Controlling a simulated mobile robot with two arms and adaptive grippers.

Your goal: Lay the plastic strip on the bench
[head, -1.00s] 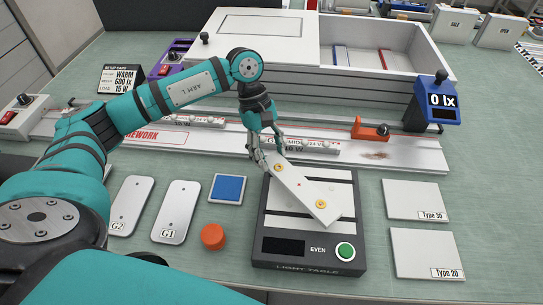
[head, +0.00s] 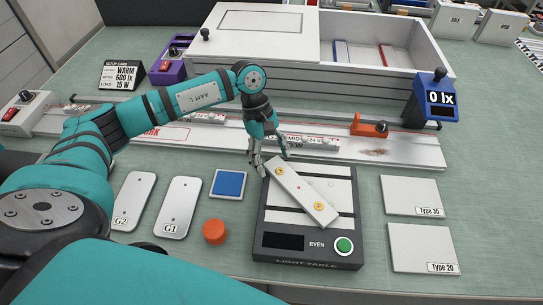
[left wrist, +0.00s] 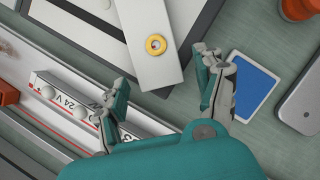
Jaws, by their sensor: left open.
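The plastic strip (head: 303,189) is white with a round yellow fitting near each end. It lies slantwise across the light table (head: 317,246), its far end by my left gripper. My left gripper (head: 270,160) is open at that end. In the left wrist view the strip (left wrist: 142,30) ends just beyond the gap between the spread fingers (left wrist: 162,95), and neither finger appears to touch it. The bench (head: 490,190) is a green-grey surface under everything. My right gripper is not in view.
A white rail fixture (head: 415,153) with an orange clamp (head: 368,127) runs behind the light table. A blue pad (head: 229,184), orange knob (head: 214,231) and plates G1 (head: 178,207) and G2 (head: 134,200) lie left.

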